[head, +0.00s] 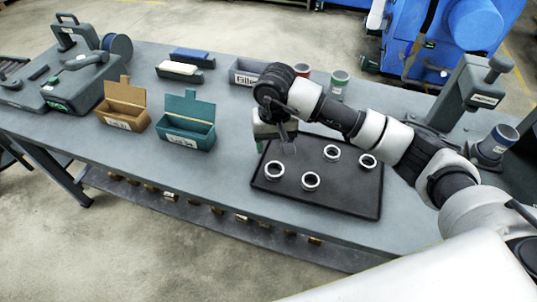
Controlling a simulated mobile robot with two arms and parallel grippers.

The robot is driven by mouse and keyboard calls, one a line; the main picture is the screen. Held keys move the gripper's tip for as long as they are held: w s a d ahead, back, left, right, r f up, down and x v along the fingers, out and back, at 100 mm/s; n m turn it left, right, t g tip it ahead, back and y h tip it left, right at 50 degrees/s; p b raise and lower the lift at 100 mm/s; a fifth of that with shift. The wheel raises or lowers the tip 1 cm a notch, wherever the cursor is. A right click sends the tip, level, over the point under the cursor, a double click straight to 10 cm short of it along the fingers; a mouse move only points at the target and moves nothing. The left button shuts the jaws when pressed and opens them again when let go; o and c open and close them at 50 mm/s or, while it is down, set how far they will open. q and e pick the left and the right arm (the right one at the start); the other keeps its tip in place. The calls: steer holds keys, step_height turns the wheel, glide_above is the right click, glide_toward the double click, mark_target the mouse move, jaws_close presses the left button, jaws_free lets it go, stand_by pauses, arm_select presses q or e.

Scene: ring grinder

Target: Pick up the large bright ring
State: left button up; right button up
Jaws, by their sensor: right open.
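Several bright metallic rings stand apart on a black tray (345,204) on the workbench: a front-left ring (274,177), a front-middle ring (311,188), a back ring (332,159) and a right ring (367,166). They look alike, and I cannot tell from size which is the large one. My right gripper (278,148) is open and points down over the tray's back-left part, above and behind the front-left ring. It holds nothing that I can see. My left gripper is not in view.
An open brown box (123,116) and an open teal box (186,131) stand left of the tray. A grey bin (243,77) and coloured cylinders (339,83) stand behind my right arm. A press (470,95) is at the right.

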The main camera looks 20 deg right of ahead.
mark_target(274, 173)
steer(key=f, duration=0.1)
steer(key=s+f, duration=0.1)
steer(key=f+p, duration=0.1)
steer(key=f, duration=0.1)
steer(key=shift+s, duration=0.3)
steer(key=shift+w+f, duration=0.1)
steer(key=shift+f, duration=0.2)
steer(key=f+p, duration=0.1)
steer(key=f, duration=0.1)
steer(key=w+f+p, duration=0.1)
steer(key=f, duration=0.1)
steer(key=shift+d+f, duration=0.15)
steer(key=shift+f, duration=0.45)
steer(key=c, duration=0.5)
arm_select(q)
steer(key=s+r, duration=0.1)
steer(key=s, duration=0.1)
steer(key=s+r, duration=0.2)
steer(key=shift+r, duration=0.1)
arm_select(e)
steer(key=shift+w, duration=0.1)
steer(key=shift+c, duration=0.6)
steer(key=shift+r, duration=0.1)
